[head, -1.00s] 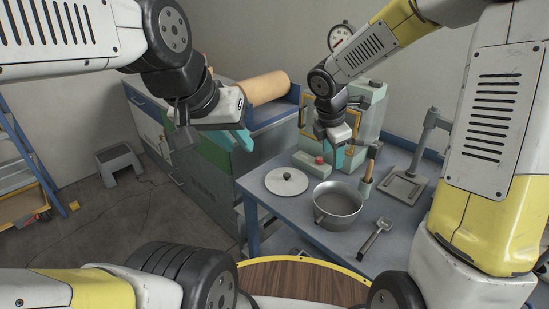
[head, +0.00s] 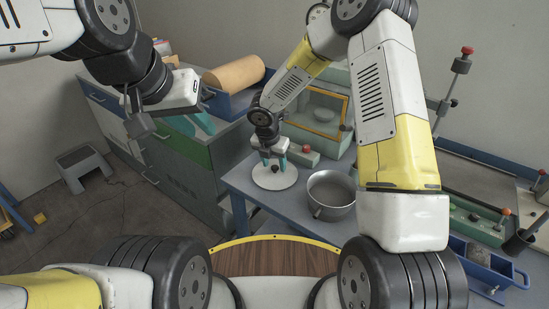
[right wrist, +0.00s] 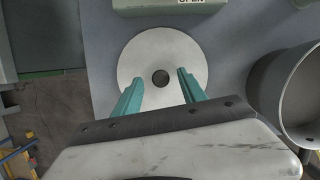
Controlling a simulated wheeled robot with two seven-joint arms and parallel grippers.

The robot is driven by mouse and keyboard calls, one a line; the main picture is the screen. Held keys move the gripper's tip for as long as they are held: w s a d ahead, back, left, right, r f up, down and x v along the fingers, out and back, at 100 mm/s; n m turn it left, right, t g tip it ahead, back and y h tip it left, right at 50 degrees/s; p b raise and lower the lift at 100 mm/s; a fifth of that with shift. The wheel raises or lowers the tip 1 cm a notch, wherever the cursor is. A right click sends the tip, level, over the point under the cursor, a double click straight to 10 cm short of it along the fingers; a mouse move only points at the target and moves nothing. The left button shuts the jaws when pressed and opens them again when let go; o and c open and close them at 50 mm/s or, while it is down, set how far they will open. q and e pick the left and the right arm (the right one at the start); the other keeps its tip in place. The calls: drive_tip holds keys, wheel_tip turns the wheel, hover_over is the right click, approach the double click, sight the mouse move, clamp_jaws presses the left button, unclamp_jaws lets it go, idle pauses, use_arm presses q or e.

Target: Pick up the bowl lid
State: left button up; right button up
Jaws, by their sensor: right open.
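The bowl lid (head: 275,184) is a flat pale disc lying on the blue-grey bench. In the right wrist view the lid (right wrist: 160,45) shows a dark round knob (right wrist: 160,78) at its centre. My right gripper (head: 274,163) is over the lid, pointing down, with teal fingers apart. In the right wrist view the fingertips stand on either side of the knob with gaps, so nothing is held. The metal bowl (head: 331,204) stands open just right of the lid. My left gripper (head: 194,124) hangs at the left, away from the lid; its jaw opening is unclear.
A pale green box with a red button (head: 304,156) lies just behind the lid. A blue tray (head: 487,268) is at the right. A tan roll (head: 234,75) lies at the back left. A grey step stool (head: 82,163) stands on the floor.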

drive_tip(key=shift+w+f, duration=0.15)
drive_tip(key=shift+f, duration=0.25)
drive_tip(key=shift+d, duration=0.1)
drive_tip(key=shift+c, duration=0.2)
clamp_jaws()
drive_tip(key=shift+r, duration=0.1)
